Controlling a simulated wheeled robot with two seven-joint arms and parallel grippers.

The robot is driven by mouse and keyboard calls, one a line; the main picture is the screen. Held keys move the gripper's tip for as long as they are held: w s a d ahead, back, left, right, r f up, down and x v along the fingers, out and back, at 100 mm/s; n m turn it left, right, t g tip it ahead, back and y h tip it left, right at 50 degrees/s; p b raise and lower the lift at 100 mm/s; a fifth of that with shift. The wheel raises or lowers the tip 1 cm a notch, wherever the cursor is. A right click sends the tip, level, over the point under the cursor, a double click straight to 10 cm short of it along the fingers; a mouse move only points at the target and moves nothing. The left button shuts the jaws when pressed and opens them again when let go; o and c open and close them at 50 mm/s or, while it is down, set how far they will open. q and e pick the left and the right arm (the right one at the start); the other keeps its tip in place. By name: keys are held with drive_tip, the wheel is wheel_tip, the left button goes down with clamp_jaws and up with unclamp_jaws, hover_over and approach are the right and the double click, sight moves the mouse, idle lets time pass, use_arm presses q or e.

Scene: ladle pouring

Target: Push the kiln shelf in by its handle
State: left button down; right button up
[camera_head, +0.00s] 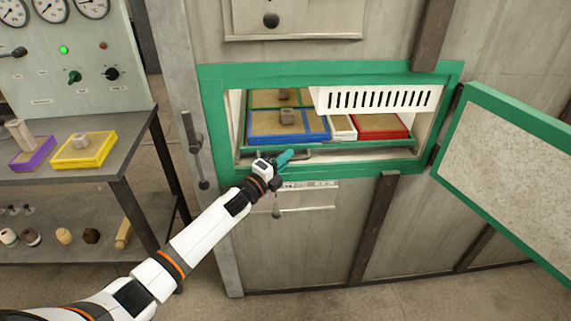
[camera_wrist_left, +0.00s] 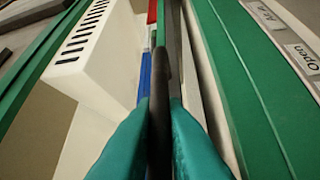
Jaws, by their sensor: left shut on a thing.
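The kiln shelf (camera_head: 335,148) sits inside the kiln opening, with its green front edge near the opening's lower rim. It carries several coloured trays. The shelf's dark handle bar (camera_head: 303,155) runs along its front. My left gripper (camera_head: 284,160) is at the handle. In the left wrist view, its teal fingers (camera_wrist_left: 160,130) are shut on the dark handle bar (camera_wrist_left: 161,80), which runs away between them. The fingers cover part of the handle. My right gripper is not in view.
The green kiln frame (camera_head: 330,172) surrounds the opening. The kiln door (camera_head: 519,178) stands open at right. A slotted white panel (camera_head: 378,99) hangs above the shelf. Blue (camera_head: 318,137) and red (camera_head: 381,133) trays are on the shelf. A side table (camera_head: 83,176) stands at left.

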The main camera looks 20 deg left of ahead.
use_arm(q)
drive_tip(key=shift+w+a, duration=0.25)
drive_tip(key=shift+w, duration=0.15)
drive_tip(key=c, duration=1.5)
unclamp_jaws()
drive_tip(key=shift+s, duration=0.1)
drive_tip(key=v, duration=1.2)
drive_tip(key=shift+b, duration=0.3)
